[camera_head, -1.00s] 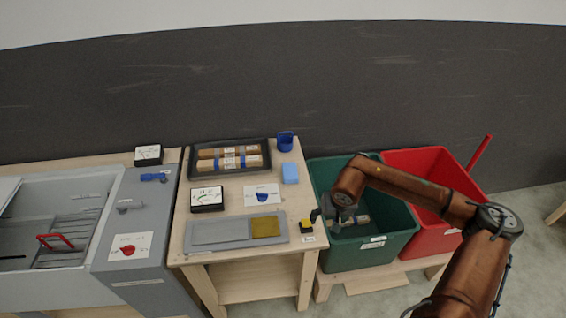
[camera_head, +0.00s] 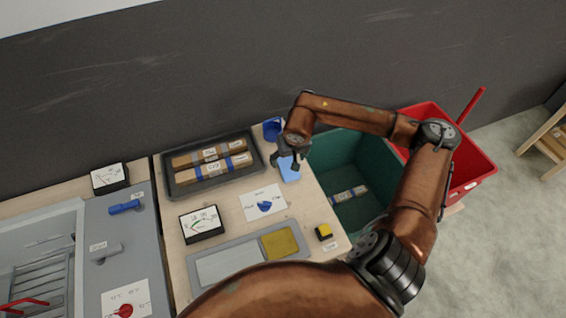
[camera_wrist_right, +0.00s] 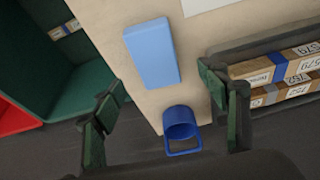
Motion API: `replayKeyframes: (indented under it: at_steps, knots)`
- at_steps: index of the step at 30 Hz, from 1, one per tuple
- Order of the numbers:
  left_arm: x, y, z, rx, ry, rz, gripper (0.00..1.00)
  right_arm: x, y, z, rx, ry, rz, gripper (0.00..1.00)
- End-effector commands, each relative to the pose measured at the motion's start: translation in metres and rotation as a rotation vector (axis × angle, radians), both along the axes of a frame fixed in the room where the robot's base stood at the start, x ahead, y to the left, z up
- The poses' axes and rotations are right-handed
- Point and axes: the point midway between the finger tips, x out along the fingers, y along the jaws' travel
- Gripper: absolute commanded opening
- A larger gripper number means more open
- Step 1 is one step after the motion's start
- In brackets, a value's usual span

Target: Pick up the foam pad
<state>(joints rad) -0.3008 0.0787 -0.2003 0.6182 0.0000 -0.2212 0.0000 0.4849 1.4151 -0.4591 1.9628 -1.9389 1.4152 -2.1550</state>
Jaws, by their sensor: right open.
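The foam pad, a light blue block (camera_head: 290,172), lies on the wooden table top near its right edge. It also shows in the right wrist view (camera_wrist_right: 152,53), lying flat beyond my fingertips with nothing touching it. My right gripper (camera_head: 287,160) hangs over the pad's far end and partly hides it in the head view. In the right wrist view my right gripper (camera_wrist_right: 163,98) is open and empty, its fingers spread wider than the pad. My left gripper is not in view.
A blue cup (camera_head: 271,129) stands just behind the pad. A black tray (camera_head: 170,182) with wrapped packages is left of it. A green bin (camera_head: 330,155) and a red bin (camera_head: 480,165) stand right of the table. A grey tray (camera_head: 225,266) lies nearer me.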

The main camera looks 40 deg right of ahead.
Motion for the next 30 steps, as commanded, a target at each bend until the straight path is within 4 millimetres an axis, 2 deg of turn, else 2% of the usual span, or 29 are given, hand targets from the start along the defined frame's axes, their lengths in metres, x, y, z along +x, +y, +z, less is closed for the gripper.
replayKeyframes:
  at_steps: [6,15,23,30]
  knots:
    - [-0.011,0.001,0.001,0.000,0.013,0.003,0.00,0.004,-0.003,-0.023,0.001,0.003,-0.001,0.67]
    - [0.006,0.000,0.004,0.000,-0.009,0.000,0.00,0.012,-0.010,-0.061,0.002,0.001,-0.001,0.67]
    - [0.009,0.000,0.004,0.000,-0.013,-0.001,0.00,0.013,-0.011,-0.064,0.000,0.000,-0.001,0.67]
    - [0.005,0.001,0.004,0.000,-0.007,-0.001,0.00,0.013,-0.011,-0.064,0.000,0.000,-0.001,0.52]
